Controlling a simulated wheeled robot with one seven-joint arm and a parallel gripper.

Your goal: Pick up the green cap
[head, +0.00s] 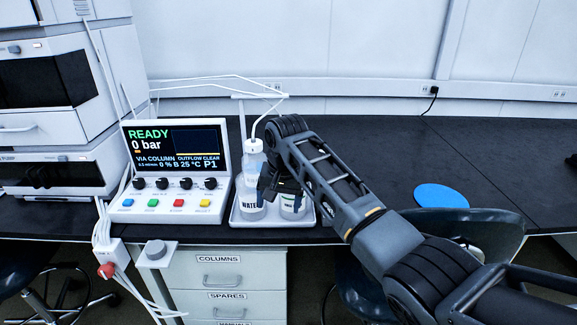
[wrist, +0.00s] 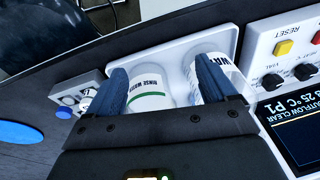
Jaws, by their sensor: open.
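I cannot make out a green cap in either view. A white bottle labelled "RINSE WASTE" with a green band (wrist: 150,88) shows between my fingers in the wrist view; in the head view it is the right-hand bottle (head: 293,207), partly hidden by my gripper. A bottle labelled "WATER" (head: 251,208) stands to its left, and my finger covers part of it in the wrist view (wrist: 222,66). My gripper (head: 281,190) is open above and in front of the bottles, its blue fingers apart (wrist: 165,84). Whether a finger touches a bottle I cannot tell.
The bottles stand in a white tray (head: 262,221). A control panel (head: 176,210) reading "READY 0 bar" is close on the left, with tubing above. A blue disc (head: 441,196) lies on the black bench to the right, where the top is mostly clear. Chairs stand in front.

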